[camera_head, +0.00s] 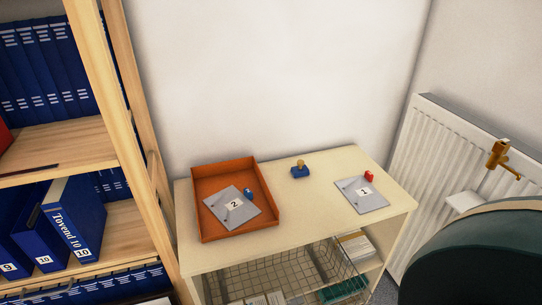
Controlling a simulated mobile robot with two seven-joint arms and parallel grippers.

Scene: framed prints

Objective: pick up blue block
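A small blue block (249,193) sits in the orange tray (207,225) on top of the cream cabinet. It is at the upper right edge of a grey plate marked 2 (227,211); whether it rests on the plate or beside it is too small to tell. Another blue object with a yellowish knob, like a stamp (300,171), stands on the cabinet top right of the tray. Neither of my grippers is in view.
A red block (369,176) is at a grey plate marked 1 (361,195), on the cabinet's right. A wire basket (275,277) is below the cabinet top (305,214). A wooden shelf with blue binders (75,216) stands left. A radiator (438,145) and dark green rounded object (478,262) are right.

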